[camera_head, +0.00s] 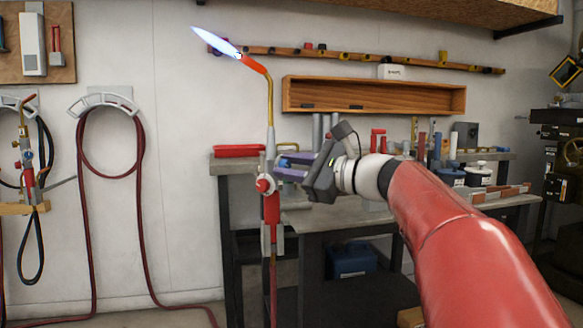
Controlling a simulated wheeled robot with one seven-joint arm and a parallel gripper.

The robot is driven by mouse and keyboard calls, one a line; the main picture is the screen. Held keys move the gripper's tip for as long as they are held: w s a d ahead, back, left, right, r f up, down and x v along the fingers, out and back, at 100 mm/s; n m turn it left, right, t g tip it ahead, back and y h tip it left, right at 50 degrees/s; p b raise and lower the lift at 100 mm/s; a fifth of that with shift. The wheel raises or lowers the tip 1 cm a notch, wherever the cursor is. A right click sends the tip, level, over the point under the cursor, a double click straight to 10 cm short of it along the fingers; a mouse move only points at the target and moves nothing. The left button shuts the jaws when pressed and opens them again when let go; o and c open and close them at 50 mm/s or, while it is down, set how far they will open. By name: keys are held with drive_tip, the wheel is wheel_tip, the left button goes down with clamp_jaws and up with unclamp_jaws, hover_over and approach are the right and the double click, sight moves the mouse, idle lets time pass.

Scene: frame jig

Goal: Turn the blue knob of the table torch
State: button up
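The torch (271,207) stands upright in the middle of the view, with a red and grey handle and a brass neck. A pointed blue flame (217,42) burns at its orange-red tip and points up and left. A red knob (264,185) shows on the handle's left side. My gripper (300,173) is just right of the handle, at about the red knob's height. Bluish-purple parts show between the gripper and the handle; I cannot tell whether they include the blue knob. The fingertips are not clear, and contact cannot be told.
A workbench (227,168) with bottles and tools stands behind the torch. A wooden shelf (374,95) is on the wall above it. At the left, another torch (27,165) hangs near a coiled red hose (139,150). Floor is open left of the bench.

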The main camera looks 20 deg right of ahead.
drive_tip(key=o, duration=0.4)
drive_tip(key=v, duration=0.8)
drive_tip(key=shift+w, duration=0.1)
idle(0.4)
